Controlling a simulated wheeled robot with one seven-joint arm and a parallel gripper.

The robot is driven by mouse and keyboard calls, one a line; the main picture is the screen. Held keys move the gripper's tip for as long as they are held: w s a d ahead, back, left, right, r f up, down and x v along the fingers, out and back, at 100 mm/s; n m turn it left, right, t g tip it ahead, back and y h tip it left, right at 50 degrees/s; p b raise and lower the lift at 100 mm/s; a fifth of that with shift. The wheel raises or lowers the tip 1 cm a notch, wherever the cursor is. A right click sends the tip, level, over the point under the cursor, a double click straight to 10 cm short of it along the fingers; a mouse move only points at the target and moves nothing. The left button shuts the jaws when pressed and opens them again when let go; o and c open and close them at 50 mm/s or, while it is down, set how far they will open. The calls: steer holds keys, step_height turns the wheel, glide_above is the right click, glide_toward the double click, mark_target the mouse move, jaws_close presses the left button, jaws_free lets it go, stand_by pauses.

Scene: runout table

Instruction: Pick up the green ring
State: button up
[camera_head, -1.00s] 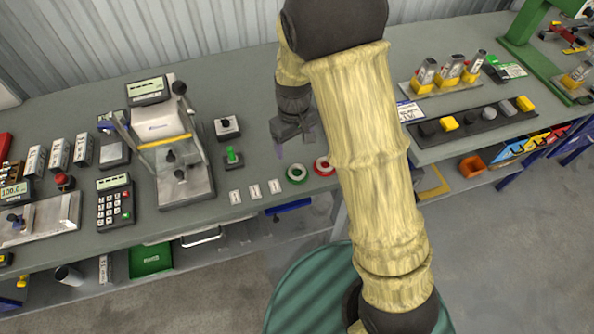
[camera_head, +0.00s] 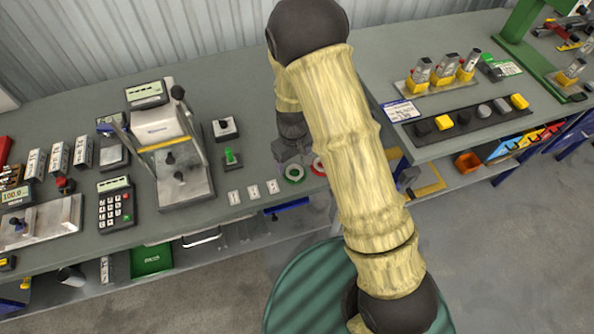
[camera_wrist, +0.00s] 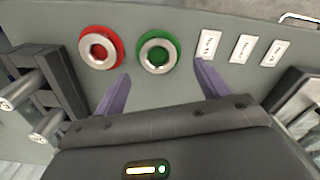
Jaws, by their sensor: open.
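The green ring (camera_head: 293,173) lies flat on the grey table near its front edge. In the wrist view the green ring (camera_wrist: 158,52) has a silver inner rim and sits just beyond my fingertips, roughly between their lines. My gripper (camera_wrist: 162,72) is open and empty, its two purple fingers spread apart. In the head view my gripper (camera_head: 290,158) is over the table just behind the ring. The fingers do not appear to touch the ring; their height above the table is hard to tell.
A red ring (camera_wrist: 101,47) lies close beside the green one, and also shows in the head view (camera_head: 319,166), partly hidden by my arm. Several white labels (camera_wrist: 241,48) lie on the other side. A green-switch block (camera_head: 231,159) stands behind the labels.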

mark_target(295, 173)
steer(key=shift+d+f+p, duration=0.15)
steer(key=shift+f+p, duration=0.7)
steer(key=shift+f, duration=1.45)
steer(key=shift+s, duration=0.1)
steer(key=shift+c, duration=0.4)
steer(key=shift+w, duration=0.2)
steer(key=c, duration=1.1)
